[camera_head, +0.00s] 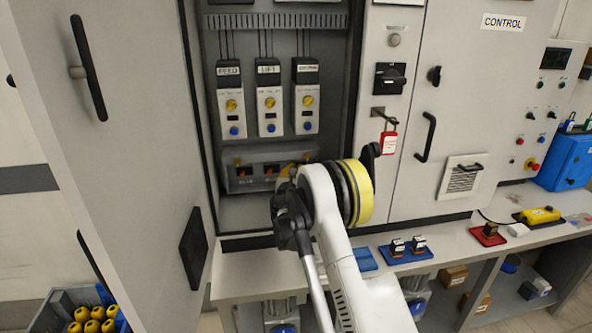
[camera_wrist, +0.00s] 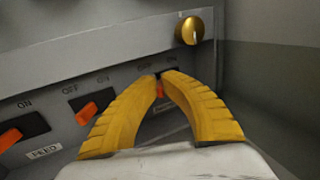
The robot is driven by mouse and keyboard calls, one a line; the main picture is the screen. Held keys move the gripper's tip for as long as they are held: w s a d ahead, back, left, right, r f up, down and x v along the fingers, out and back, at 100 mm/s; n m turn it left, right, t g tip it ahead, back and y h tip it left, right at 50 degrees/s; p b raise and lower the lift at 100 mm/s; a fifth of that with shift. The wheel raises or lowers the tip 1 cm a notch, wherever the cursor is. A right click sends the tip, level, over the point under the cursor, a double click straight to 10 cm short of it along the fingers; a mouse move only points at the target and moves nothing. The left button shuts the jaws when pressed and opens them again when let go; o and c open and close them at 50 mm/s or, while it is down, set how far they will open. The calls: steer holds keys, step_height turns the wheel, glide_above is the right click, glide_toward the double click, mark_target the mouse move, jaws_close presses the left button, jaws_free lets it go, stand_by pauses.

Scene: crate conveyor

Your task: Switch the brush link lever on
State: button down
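A grey switch panel (camera_head: 232,180) sits low inside the open cabinet, with orange levers on its face. In the wrist view, one orange lever (camera_wrist: 87,112) stands in the middle and another (camera_wrist: 10,138) at the far left, each under OFF and ON marks. A third orange lever (camera_wrist: 160,90) shows partly between my fingers, at the panel's right end. I cannot read which one is the brush link. My gripper (camera_wrist: 163,75) has its yellow fingertips almost together at this third switch. Its slot is mostly hidden. In the head view, my arm covers the panel's right part.
A brass knob (camera_wrist: 188,30) sits above the fingers, and the cabinet wall (camera_wrist: 270,75) is close on the right. Breakers (camera_head: 268,105) hang above the panel. A red tag (camera_head: 388,142) hangs right of the opening; the cabinet door (camera_head: 135,130) stands open left.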

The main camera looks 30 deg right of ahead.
steer(key=shift+s+d+n+t+y, duration=0.25)
steer(key=shift+d+n+t+y, duration=0.15)
steer(key=shift+n+t+y, duration=0.8)
steer(key=shift+n+y, duration=0.5)
steer(key=shift+y, duration=0.7)
steer(key=c, duration=1.6)
jaws_free()
steer(key=shift+o, duration=0.2)
steer(key=shift+s, duration=0.1)
steer(key=v, duration=1.2)
